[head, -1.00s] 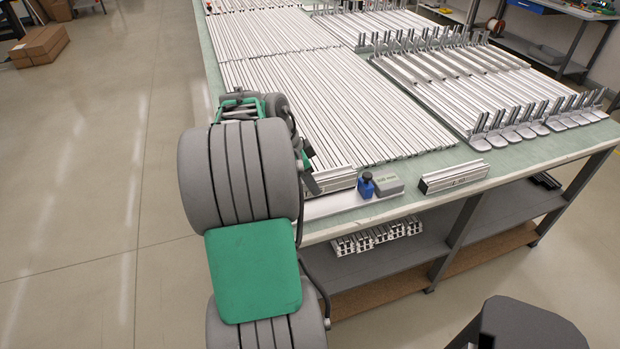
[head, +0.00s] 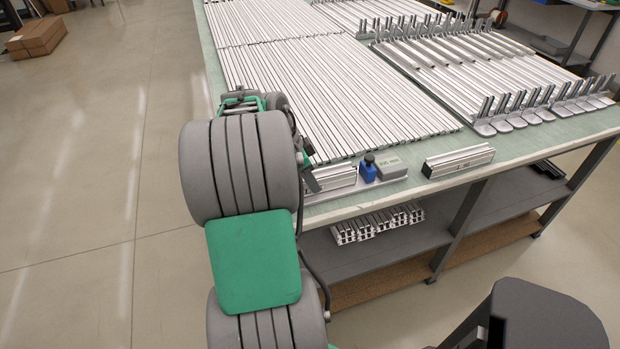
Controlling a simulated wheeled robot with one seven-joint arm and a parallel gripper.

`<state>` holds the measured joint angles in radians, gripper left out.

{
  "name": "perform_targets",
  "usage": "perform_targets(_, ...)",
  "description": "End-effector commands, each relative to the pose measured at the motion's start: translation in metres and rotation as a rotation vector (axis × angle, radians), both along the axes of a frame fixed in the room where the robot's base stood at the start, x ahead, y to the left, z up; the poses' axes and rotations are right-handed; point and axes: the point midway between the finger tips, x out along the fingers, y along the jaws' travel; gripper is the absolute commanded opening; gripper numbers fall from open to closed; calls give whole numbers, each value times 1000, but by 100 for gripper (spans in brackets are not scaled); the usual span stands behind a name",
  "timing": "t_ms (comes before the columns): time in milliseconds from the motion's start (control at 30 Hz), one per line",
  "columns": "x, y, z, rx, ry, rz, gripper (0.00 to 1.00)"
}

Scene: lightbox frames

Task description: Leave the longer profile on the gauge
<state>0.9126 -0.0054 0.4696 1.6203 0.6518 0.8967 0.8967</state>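A short silver profile (head: 337,178) lies at the table's front edge, its left end hidden behind my arm. It lies at the back of a pale flat strip (head: 352,198), which looks like the gauge. A blue piece with a dark knob (head: 368,170) and a grey block (head: 392,168) are at the strip's right part. Which profile is longer cannot be told. My gripper (head: 310,181) is mostly hidden behind my arm; only a dark part shows beside the left profile.
Rows of long silver profiles (head: 335,95) cover the green table top behind. Racks with upright metal pegs (head: 545,108) stand at the right. Several short profile pieces (head: 378,222) lie on the shelf below. The table's front edge is close to my arm.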

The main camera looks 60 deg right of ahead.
Motion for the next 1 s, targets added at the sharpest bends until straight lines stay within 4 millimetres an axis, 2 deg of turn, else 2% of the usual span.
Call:
perform_targets(33, 0, 0, 1, -1, -1, -1, 40)
perform_targets(300, 0, 0, 0, -1, -1, 0, 62)
perform_targets(567, 1, 0, 1, 0, 0, 1, 62)
perform_targets(667, 5, 3, 13, -3, -1, 1, 62)
perform_targets(900, 18, 16, 58, -2, -1, 3, 62)
perform_targets(1000, 20, 19, 69, -2, -1, 1, 62)
